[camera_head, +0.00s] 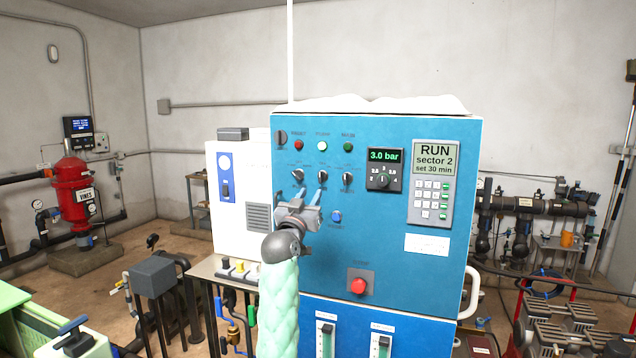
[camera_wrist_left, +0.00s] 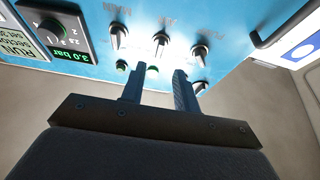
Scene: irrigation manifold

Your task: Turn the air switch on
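A row of three small lever switches sits on the blue panel (camera_head: 395,260): left (camera_head: 298,176), middle (camera_head: 322,176) and right (camera_head: 347,179). Their labels are too small to read surely in the head view, so I cannot tell which is the air switch. My left gripper (camera_head: 316,197) is in front of the panel, just below the left and middle switches. In the left wrist view, turned about upside down, its two fingers (camera_wrist_left: 158,78) are apart and empty. The middle switch (camera_wrist_left: 160,42) shows beyond the gap, not between the fingers. My right gripper is out of view.
Three lamps, red (camera_head: 298,145), pale green (camera_head: 322,146) and dark green (camera_head: 348,146), sit above the switches. A pressure display (camera_head: 384,156) and keypad (camera_head: 432,190) are to the right. A blue button (camera_head: 337,216) and red button (camera_head: 358,286) lie lower. A white cabinet (camera_head: 228,215) stands left.

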